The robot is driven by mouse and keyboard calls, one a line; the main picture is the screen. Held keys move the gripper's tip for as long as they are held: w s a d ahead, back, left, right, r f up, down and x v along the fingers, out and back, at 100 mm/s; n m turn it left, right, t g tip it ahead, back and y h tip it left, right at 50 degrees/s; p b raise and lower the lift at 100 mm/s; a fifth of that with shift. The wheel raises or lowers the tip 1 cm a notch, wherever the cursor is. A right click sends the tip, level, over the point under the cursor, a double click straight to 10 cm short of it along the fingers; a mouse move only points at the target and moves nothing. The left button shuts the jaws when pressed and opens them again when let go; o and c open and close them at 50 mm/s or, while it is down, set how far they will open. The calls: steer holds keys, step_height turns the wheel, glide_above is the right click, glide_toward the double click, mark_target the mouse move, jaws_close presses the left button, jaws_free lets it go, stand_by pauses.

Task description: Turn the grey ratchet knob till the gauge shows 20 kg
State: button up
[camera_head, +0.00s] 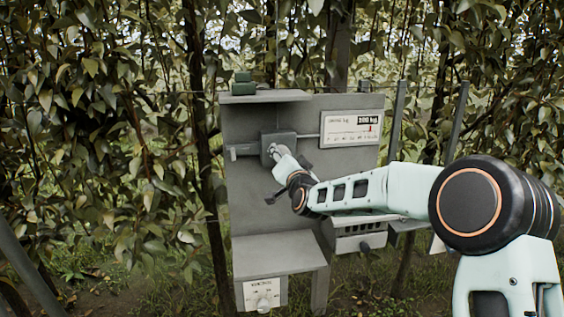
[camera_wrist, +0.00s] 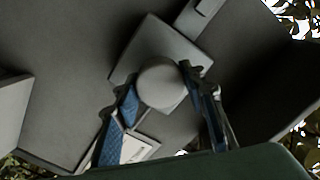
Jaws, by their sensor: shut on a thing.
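The grey ratchet knob (camera_wrist: 163,84) shows in the wrist view as a round grey cap in front of a square grey housing. My gripper (camera_wrist: 160,92) has one blue-padded finger on each side of it and is shut on it. In the head view my gripper (camera_head: 275,153) reaches the front of the grey housing (camera_head: 281,138), and it hides the knob there. The white gauge (camera_head: 350,129) is on the board to the right, with a red pointer towards its right side. Its scale and dark label are too small to read surely.
The grey board (camera_head: 245,195) has an upper shelf with a small green block (camera_head: 243,78) and a lower shelf (camera_head: 275,252). A white plate with a dial (camera_head: 264,294) is below. A white slotted box (camera_head: 360,236) is at lower right. Leafy branches surround the board.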

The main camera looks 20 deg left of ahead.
steer(key=n+b, duration=0.3)
steer(key=shift+f+n+b, duration=0.15)
steer(key=shift+n+b, duration=0.15)
steer(key=shift+b, duration=0.1)
steer(key=n+b, duration=0.2)
steer(key=n, duration=0.1)
steer(key=shift+n+b, duration=0.3)
steer(key=shift+b, duration=0.05)
steer(key=n+b, duration=0.2)
steer(key=n, duration=0.1)
steer(key=shift+s+a+n, duration=0.1)
steer(key=shift+n, duration=0.2)
steer(key=n+b, duration=0.3)
steer(key=n, duration=0.1)
steer(key=shift+h, duration=0.3)
steer(key=n+b, duration=0.3)
steer(key=shift+n, duration=0.4)
steer(key=n+b, duration=0.3)
steer(key=shift+h, duration=0.3)
steer(key=n+b, duration=0.3)
steer(key=n, duration=0.2)
steer(key=shift+r+t+b, duration=0.2)
steer(key=shift+t+b, duration=0.1)
steer(key=shift+b, duration=0.05)
steer(key=shift+n, duration=0.4)
